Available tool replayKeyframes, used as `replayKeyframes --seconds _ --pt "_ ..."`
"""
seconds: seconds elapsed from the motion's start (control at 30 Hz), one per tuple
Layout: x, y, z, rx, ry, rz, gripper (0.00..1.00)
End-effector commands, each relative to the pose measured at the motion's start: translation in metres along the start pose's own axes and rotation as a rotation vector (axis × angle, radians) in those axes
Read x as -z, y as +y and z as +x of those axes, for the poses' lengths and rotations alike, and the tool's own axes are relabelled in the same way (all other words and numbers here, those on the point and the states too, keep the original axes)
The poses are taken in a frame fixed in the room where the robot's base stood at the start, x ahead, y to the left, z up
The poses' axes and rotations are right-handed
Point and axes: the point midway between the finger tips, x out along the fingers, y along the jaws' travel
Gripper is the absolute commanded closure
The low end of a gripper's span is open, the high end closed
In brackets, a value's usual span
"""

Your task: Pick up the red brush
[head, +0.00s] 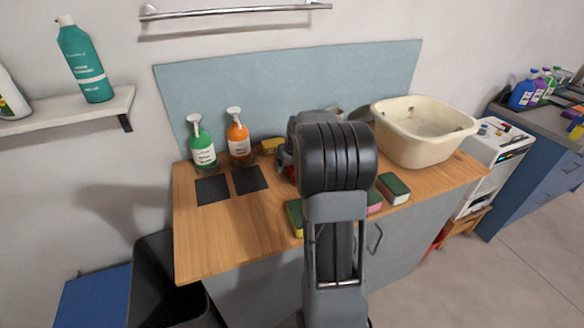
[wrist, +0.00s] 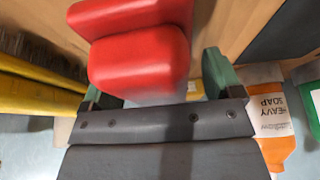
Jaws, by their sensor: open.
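The red brush (wrist: 140,55) fills the upper middle of the wrist view as a rounded red block with a wider part behind. My gripper (wrist: 155,85) is open, with one green finger to the left and one to the right of the brush's near end. There is a gap between the brush and the right finger; I cannot tell whether the left finger touches it. In the head view my arm hides the brush and most of my gripper.
A wooden counter (head: 225,235) bears an orange soap bottle (head: 239,143), a green bottle (head: 202,146), dark squares (head: 250,179), a cream basin (head: 420,148), a yellow sponge (head: 295,217) and a dark green-topped sponge (head: 394,187). A blue-grey panel (head: 290,85) stands behind. The counter's front left is clear.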

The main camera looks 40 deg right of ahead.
Motion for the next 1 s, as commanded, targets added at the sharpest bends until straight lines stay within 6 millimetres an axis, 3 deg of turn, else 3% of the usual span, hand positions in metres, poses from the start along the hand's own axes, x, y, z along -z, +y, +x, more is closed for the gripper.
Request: replayKeyframes --seconds 0.37,1.0 --pt "-0.0004 0.0000 0.0010 0.000 0.000 0.000 0.15" --pt "-0.0001 -0.0001 0.0008 0.000 0.001 0.000 0.76"
